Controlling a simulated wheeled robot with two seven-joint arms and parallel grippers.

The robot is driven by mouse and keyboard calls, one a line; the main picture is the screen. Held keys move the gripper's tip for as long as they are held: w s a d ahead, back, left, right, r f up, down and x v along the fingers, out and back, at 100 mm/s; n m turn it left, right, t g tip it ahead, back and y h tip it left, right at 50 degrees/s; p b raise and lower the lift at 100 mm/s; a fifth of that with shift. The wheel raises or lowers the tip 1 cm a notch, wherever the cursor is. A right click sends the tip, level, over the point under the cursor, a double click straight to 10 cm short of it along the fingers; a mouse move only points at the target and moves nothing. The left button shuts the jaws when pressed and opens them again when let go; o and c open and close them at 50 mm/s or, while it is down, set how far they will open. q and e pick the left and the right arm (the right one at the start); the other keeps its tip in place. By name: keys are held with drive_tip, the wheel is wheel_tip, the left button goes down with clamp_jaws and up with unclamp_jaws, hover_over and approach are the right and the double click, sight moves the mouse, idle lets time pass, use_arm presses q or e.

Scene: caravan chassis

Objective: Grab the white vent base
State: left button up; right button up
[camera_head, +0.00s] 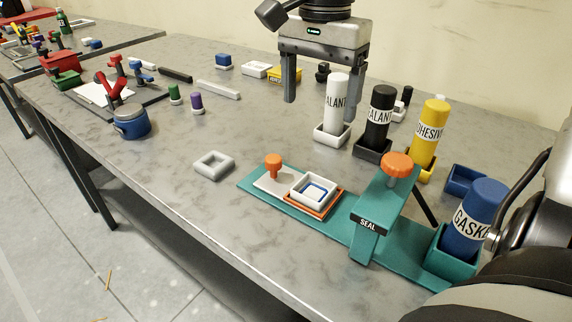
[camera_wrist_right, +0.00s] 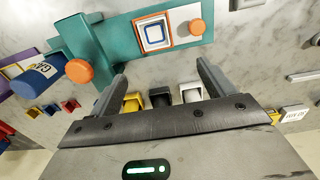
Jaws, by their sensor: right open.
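A white square frame (camera_head: 314,189) with a blue line inside lies on an orange-edged plate on the teal fixture (camera_head: 332,228). It looks like the vent base, and it also shows in the right wrist view (camera_wrist_right: 155,34), beyond my fingertips. My right gripper (camera_head: 320,110) is open and points down at the back of the fixture, near the white sealant tube (camera_head: 336,98). In the right wrist view the gripper (camera_wrist_right: 161,72) shows nothing clamped between its fingers. It is apart from the white frame. My left gripper is not in view.
Black (camera_head: 379,112) and yellow (camera_head: 429,135) tubes stand in holders near the gripper. A blue tube (camera_head: 474,220) stands at the fixture's right end, beside an orange-knobbed SEAL press (camera_head: 397,165). The bench between is clear.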

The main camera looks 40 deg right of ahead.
drive_tip(key=b, duration=0.2)
hover_over(316, 192)
wheel_tip(316, 192, down, 9)
drive_tip(key=shift+w+d+f, duration=0.1)
drive_tip(key=shift+w+f, duration=0.05)
drive_tip(key=shift+f, duration=3.05)
drive_tip(key=shift+c, duration=0.3)
drive_tip(key=c, duration=1)
